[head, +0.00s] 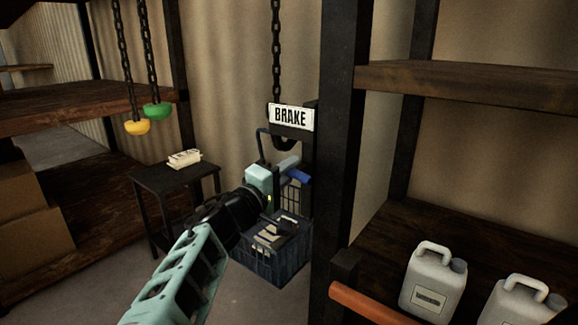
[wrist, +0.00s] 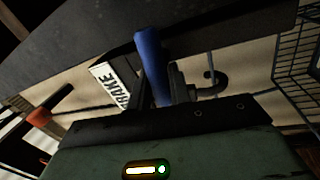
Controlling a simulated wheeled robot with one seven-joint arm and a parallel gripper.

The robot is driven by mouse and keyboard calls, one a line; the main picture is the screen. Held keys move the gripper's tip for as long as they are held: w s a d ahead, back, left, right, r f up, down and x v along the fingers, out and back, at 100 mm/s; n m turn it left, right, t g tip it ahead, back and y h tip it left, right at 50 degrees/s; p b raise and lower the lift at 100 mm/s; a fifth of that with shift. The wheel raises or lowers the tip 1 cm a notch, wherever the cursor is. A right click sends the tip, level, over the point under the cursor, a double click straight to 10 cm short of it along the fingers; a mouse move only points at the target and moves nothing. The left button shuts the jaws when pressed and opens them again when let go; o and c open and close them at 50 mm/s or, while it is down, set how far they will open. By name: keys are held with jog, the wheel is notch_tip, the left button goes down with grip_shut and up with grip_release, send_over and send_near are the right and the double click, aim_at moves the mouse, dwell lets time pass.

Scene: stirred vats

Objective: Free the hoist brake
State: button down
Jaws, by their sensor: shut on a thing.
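A white BRAKE sign (head: 291,117) is on a dark bracket against the post, and it also shows tilted in the wrist view (wrist: 117,85). A blue handle (head: 298,176) is below the sign; in the wrist view the blue handle (wrist: 152,66) stands between dark fingers. My gripper (head: 291,171) is shut on the blue handle, below and in front of the sign. The rest of the lever is mostly hidden by the gripper and the bracket. A dark chain (head: 276,50) hangs down behind the sign, with a dark hook shape below it.
A dark crate (head: 270,265) with items stands below my gripper. A small side table (head: 170,178) holds a pale object. Yellow (head: 137,127) and green (head: 157,111) chain pulls hang at left. A thick post (head: 340,150) and shelf with grey jugs (head: 432,284) stand at right.

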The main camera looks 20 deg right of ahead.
jog(key=shift+a+n+p, duration=0.1)
jog(key=shift+n+p, duration=0.2)
jog(key=shift+n, duration=0.7)
jog(key=shift+f, duration=0.1)
jog(key=c, duration=1.3)
grip_release()
jog(key=shift+w, duration=0.1)
jog(key=shift+c, duration=0.2)
jog(key=b+v, duration=0.4)
jog(key=v, duration=1.3)
jog(key=shift+s, duration=0.4)
